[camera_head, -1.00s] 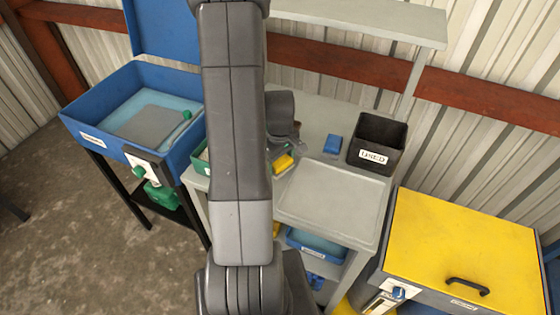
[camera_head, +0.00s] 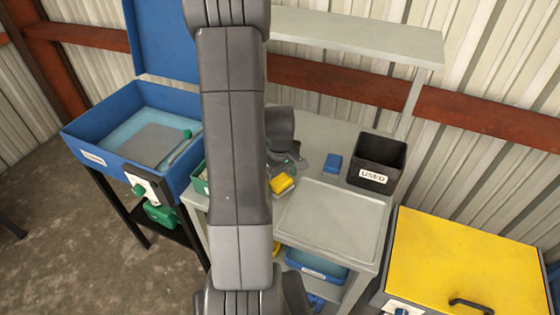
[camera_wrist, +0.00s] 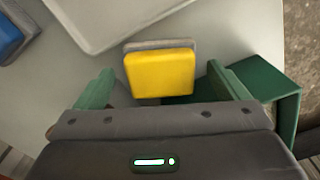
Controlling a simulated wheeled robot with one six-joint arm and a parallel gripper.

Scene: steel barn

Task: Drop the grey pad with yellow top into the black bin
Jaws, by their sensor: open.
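The grey pad with yellow top (camera_head: 282,183) lies on the grey bench, left of the raised tray. In the wrist view the pad (camera_wrist: 160,74) sits ahead of and between the two green fingers of my gripper (camera_wrist: 162,86). The fingers are apart and do not touch it. In the head view my gripper is partly hidden behind my arm, close to the pad. The black bin (camera_head: 375,178), labelled "USED", stands at the back right of the bench; its inside looks dark and I see nothing in it.
A blue pad (camera_head: 333,163) lies left of the bin. A shallow grey tray (camera_head: 372,255) fills the front of the bench. A green box (camera_wrist: 270,85) stands just beside my right finger. A blue basin (camera_head: 105,112) is at left, a yellow-lidded cabinet (camera_head: 465,255) at right, a shelf (camera_head: 360,32) above.

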